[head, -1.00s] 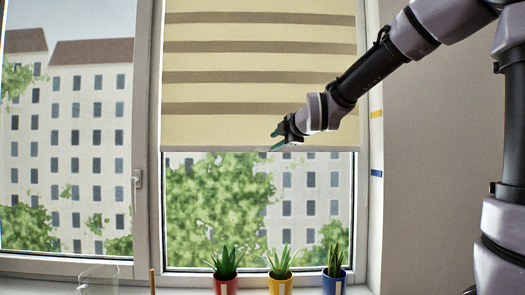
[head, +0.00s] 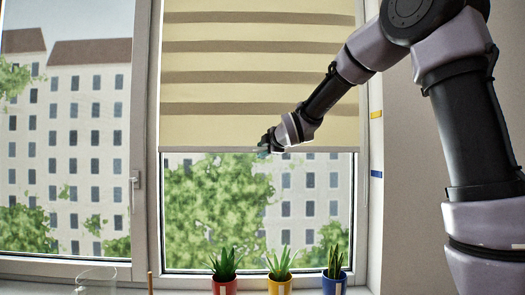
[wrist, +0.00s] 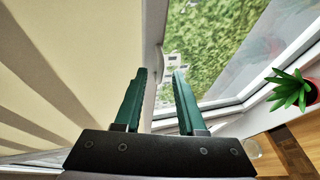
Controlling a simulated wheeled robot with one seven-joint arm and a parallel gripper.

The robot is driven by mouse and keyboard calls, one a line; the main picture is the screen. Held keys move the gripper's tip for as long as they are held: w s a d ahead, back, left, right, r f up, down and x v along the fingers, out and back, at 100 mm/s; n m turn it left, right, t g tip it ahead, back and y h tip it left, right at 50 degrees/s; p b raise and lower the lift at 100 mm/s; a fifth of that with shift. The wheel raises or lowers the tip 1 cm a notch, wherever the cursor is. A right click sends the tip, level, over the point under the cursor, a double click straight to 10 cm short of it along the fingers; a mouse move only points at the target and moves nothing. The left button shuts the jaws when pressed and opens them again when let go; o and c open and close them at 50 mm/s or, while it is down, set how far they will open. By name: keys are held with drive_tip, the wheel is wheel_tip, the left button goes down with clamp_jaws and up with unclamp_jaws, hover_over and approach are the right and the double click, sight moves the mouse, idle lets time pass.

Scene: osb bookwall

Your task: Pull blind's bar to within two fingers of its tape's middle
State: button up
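A beige blind with brown stripes (head: 225,88) covers the upper part of the right window. Its pale bottom bar (head: 210,151) runs level across the pane. Two tape marks are on the wall strip right of the window: a yellow one (head: 376,114) above the bar's height and a blue one (head: 376,174) below it. My gripper (head: 264,147) is at the bar, near its middle. In the wrist view my gripper (wrist: 160,74) has its two green fingers apart, with the blind's bar edge (wrist: 156,50) running between them. Whether a finger touches the bar is unclear.
On the sill below stand plants in a red pot (head: 224,285), a yellow pot (head: 279,285) and a blue pot (head: 334,283). A clear glass (head: 98,279) is at the left. A window handle (head: 135,190) sits on the frame. Space between bar and plants is free.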

clamp_jaws()
idle(1.3)
